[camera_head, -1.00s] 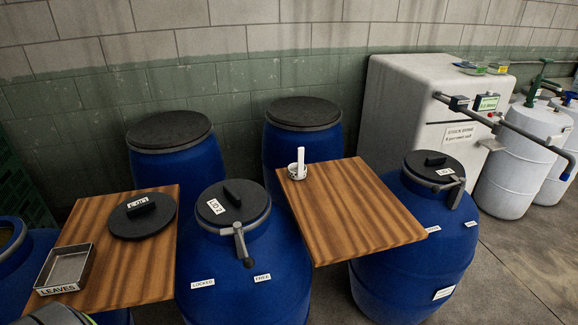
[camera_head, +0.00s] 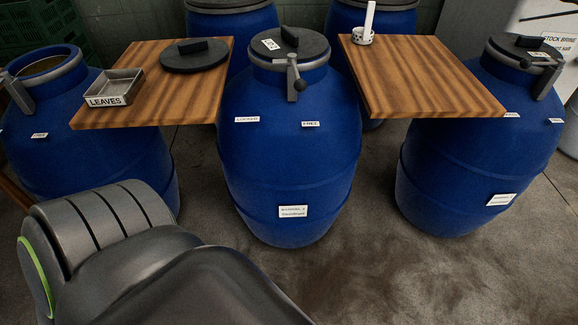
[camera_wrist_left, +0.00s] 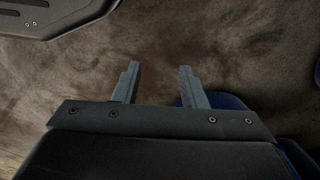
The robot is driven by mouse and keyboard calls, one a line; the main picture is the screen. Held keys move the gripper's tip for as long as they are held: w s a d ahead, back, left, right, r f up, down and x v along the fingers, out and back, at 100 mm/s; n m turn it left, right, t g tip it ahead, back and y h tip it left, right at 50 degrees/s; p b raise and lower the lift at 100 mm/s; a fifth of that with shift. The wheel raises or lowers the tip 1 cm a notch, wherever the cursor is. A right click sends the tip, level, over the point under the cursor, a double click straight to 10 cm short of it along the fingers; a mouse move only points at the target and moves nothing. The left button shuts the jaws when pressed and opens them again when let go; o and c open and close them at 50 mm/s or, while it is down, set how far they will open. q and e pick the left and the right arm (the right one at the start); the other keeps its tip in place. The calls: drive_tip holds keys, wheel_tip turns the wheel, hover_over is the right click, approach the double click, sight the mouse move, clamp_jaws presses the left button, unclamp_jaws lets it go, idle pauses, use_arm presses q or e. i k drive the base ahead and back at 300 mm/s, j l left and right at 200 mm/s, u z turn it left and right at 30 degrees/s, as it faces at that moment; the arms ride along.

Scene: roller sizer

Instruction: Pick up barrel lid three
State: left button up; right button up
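A dark lid (camera_head: 522,50) with a raised grip and a small white label sits on the right blue barrel (camera_head: 470,150). The label's text is too small to read surely. A lever clamp (camera_head: 547,80) is at that barrel's rim. Another lid (camera_head: 290,43), labelled, sits on the middle blue barrel (camera_head: 290,160). A third lid (camera_head: 194,55) lies flat on the left wooden board (camera_head: 160,85). My left gripper (camera_wrist_left: 159,70) is open and empty over the floor in the left wrist view, with a blue surface at the right. My right gripper is not in view.
A metal tray marked LEAVES (camera_head: 116,87) stands on the left board. A white cup with a white stick (camera_head: 362,37) stands on the right board (camera_head: 430,80). An open blue barrel (camera_head: 70,110) is at the left. The floor (camera_head: 385,265) in front is clear.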

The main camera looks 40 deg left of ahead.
sight(191, 55)
drive_tip(key=l, duration=0.1)
drive_tip(key=u, duration=2)
drive_tip(key=j+z, duration=0.1)
